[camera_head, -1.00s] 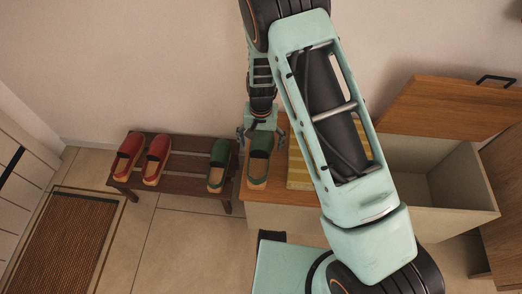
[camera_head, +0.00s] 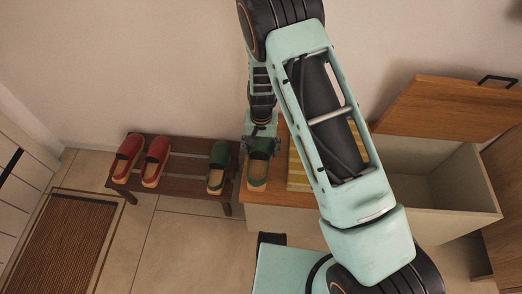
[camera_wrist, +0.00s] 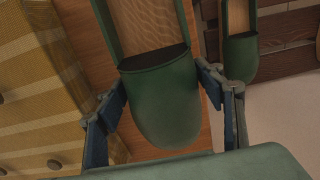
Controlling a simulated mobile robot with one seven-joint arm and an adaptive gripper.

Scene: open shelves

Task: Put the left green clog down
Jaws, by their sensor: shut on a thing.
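A green clog (camera_head: 258,172) with a tan insole rests on the left end of the wooden top of a low cabinet. My gripper (camera_head: 262,147) is above its toe end, with the fingers down on either side. In the wrist view the clog's rounded green toe (camera_wrist: 165,105) is between the blue-padded fingers of my gripper (camera_wrist: 162,84), which are shut on it. A second green clog (camera_head: 217,168) stands on the dark shoe rack to the left; it also shows at the upper right of the wrist view (camera_wrist: 240,52). The held clog's far end is cut off there.
Two red clogs (camera_head: 155,160) stand on the left of the dark slatted rack (camera_head: 184,178). A yellow striped thing (camera_head: 298,170) lies on the wooden top (camera_head: 280,190) right of the held clog. An open bin (camera_head: 455,185) is further right. A brown mat (camera_head: 65,240) lies on the floor.

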